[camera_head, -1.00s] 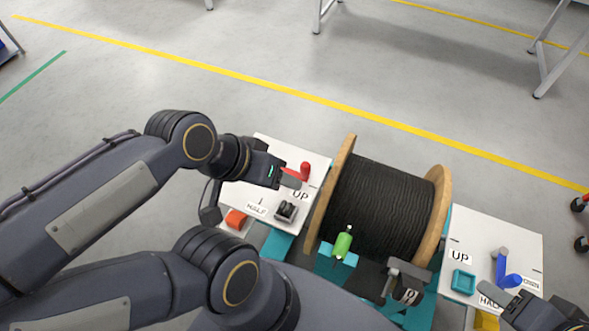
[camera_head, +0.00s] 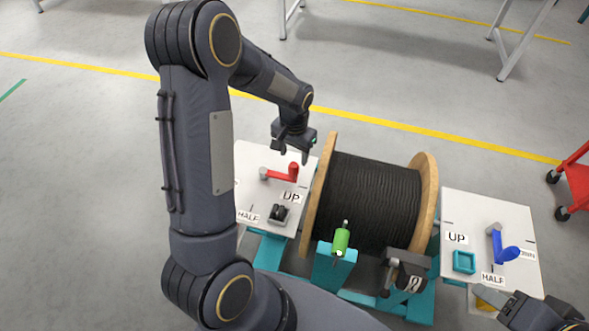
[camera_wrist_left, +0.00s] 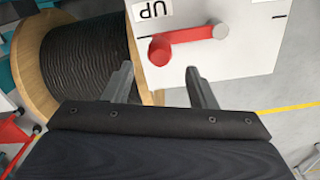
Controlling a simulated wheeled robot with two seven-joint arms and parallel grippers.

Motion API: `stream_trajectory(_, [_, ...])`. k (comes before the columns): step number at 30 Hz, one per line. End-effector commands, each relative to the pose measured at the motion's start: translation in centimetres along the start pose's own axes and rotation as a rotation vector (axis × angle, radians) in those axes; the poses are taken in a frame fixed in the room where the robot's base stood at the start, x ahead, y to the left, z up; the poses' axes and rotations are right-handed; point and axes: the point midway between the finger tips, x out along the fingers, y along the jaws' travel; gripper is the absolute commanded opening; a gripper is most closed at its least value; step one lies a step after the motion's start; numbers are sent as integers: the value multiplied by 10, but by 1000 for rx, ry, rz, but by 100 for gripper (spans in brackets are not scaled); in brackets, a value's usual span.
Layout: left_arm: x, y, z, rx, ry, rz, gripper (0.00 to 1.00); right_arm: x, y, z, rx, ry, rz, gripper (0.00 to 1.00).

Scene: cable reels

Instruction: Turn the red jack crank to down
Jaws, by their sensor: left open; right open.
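The red jack crank (camera_head: 283,173) is on the left white panel (camera_head: 251,158), its arm running right from the grey hub to an upright red knob close to the UP label (camera_head: 291,197). In the left wrist view the red crank (camera_wrist_left: 190,38) lies just beyond my fingertips, its round knob nearer the reel. My left gripper (camera_head: 294,155) is above the panel's far edge, open and empty, apart from the knob; its two fingers (camera_wrist_left: 158,75) also show in the left wrist view. My right gripper (camera_head: 507,302) is partly in view at the lower right, empty, below the right panel.
A wooden reel of black cable (camera_head: 372,203) stands between the panels. A blue crank (camera_head: 503,246) is on the right panel (camera_head: 480,208). A green handle (camera_head: 341,240) stands before the reel. A HALF label (camera_head: 247,217) and a black switch (camera_head: 279,215) are on the left panel.

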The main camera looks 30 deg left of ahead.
Motion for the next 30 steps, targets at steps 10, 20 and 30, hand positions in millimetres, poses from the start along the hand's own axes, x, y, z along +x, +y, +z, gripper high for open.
stream_trajectory(10, [52,0,2,-2,-6,1,52,1,0,0,0,0,0,52])
stream_trajectory(20, [75,0,1,-1,-2,1,52,1,0,0,0,0,0,52])
stream_trajectory(30, [75,0,1,-1,-1,1,32,1,0,1,0,0,0,52])
